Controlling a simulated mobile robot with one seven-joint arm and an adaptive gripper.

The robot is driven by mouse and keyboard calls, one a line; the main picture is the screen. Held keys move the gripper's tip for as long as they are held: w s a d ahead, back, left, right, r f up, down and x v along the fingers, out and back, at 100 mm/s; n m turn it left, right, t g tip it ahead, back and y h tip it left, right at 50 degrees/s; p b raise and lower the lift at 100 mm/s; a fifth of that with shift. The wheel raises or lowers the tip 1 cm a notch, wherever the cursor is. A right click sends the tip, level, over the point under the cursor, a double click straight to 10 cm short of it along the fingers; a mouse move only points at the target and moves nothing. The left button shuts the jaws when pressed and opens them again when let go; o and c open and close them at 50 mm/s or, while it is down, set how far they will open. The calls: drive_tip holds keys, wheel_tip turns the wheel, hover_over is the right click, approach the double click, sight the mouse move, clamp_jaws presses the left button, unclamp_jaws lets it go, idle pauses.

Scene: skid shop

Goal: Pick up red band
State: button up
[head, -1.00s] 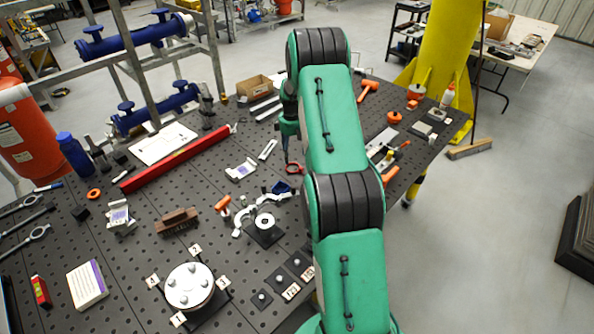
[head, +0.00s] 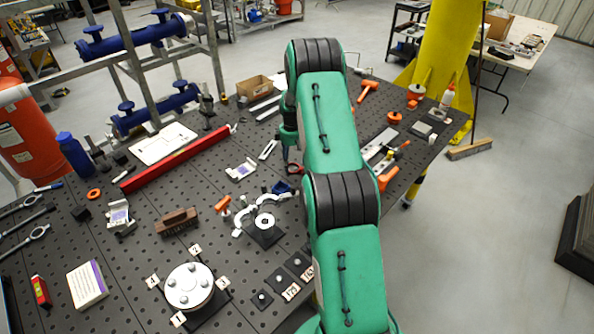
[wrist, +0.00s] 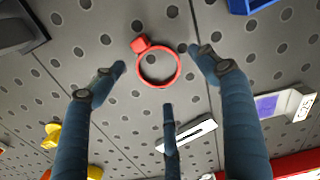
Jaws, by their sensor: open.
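The red band (wrist: 159,83) is a thin red ring with a small block on its rim, lying flat on the dark perforated table (wrist: 120,120). In the wrist view it shows whole, between the spread fingers. In the head view the band (head: 294,168) is partly hidden by my arm. My gripper (wrist: 163,73) is open and empty above the band, with two fingers to either side and a third finger below it in the picture. The fingers look apart from the band. In the head view the gripper is mostly hidden behind my arm.
Close by are a blue part (head: 283,187), a white slotted bar (head: 268,150) and a white device with a purple label (head: 241,170). A long red beam (head: 178,160) lies further left. Bare table surrounds the band in the wrist view (wrist: 110,150).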

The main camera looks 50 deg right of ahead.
drive_tip(key=shift+f, duration=1.15)
drive_tip(key=c, duration=0.9)
